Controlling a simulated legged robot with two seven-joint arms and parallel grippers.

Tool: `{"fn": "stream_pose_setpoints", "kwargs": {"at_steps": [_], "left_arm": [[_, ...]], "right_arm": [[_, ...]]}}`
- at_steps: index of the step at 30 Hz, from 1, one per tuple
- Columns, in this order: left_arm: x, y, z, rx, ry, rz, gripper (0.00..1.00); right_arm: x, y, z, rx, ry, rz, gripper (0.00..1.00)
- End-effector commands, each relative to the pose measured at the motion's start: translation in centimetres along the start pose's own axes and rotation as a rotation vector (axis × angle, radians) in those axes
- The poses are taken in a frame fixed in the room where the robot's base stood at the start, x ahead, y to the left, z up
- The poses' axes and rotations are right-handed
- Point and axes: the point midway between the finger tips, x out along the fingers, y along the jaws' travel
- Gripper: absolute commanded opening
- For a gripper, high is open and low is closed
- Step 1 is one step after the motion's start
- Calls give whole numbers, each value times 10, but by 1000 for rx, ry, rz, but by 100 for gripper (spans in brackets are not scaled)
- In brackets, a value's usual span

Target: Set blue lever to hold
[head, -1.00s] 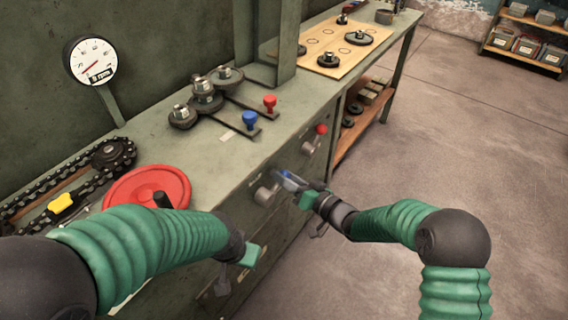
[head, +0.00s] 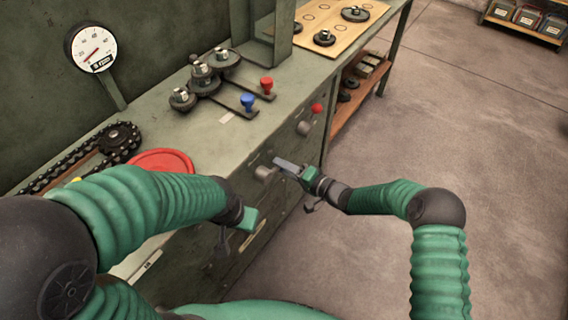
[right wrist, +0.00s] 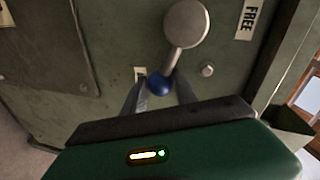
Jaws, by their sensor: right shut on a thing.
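The blue lever is on the front panel of the bench. In the right wrist view its blue ball knob (right wrist: 160,85) sits between my fingers, and a grey arm joins it to a round grey hub (right wrist: 187,22).
A red-knobbed lever (head: 316,108) is on the same panel, farther right. On the bench top are a blue knob (head: 247,100), a red knob (head: 267,84), gears (head: 203,82), a red wheel (head: 160,160) and a dial (head: 92,48).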

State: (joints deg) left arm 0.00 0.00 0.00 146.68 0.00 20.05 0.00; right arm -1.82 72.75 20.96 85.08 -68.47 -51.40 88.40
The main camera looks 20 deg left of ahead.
Motion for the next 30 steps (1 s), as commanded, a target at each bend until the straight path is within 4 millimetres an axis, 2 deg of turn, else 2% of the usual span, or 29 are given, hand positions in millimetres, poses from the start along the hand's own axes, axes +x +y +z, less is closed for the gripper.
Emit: {"fn": "stream_pose_setpoints", "kwargs": {"at_steps": [16, 17, 20, 21, 30], "left_arm": [[0, 0, 0, 0, 0, 0, 36], [0, 0, 0, 0, 0, 0, 36], [0, 0, 0, 0, 0, 0, 36], [0, 0, 0, 0, 0, 0, 36], [-1, 0, 0, 0, 0, 0, 36]], "right_arm": [[-1, 5, -2, 26, 3, 8, 0], [-1, 5, -2, 26, 2, 8, 38], [-1, 5, -2, 25, 1, 7, 51], [-1, 4, -1, 25, 1, 6, 54], [-2, 2, 0, 23, -1, 3, 54]]}}
